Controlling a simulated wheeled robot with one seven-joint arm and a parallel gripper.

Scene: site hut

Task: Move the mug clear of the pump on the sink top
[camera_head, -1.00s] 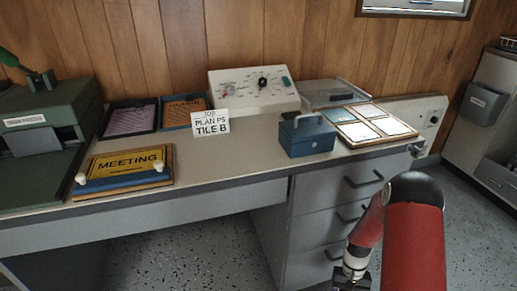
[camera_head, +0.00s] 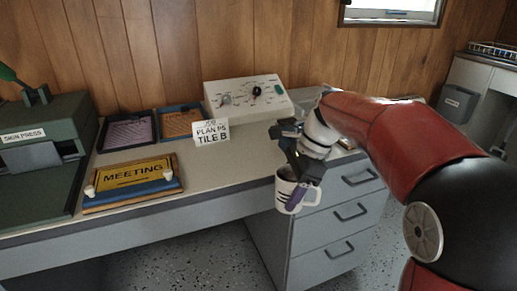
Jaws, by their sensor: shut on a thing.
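A white mug (camera_head: 284,198) with dark markings hangs from my gripper (camera_head: 297,187), in front of the desk's front edge and drawers. My gripper points down and is shut on the mug, with a finger across its near side. The mug looks roughly upright, its handle (camera_head: 316,197) to the right. I cannot make out a pump or a sink top in this view.
The desk (camera_head: 232,167) holds a MEETING sign (camera_head: 133,173), a small card sign (camera_head: 211,132), paper trays (camera_head: 128,133), a control box (camera_head: 247,97) and a green press (camera_head: 38,135). A grey counter (camera_head: 477,80) with a wire rack stands far right. My arm hides the desk's right end.

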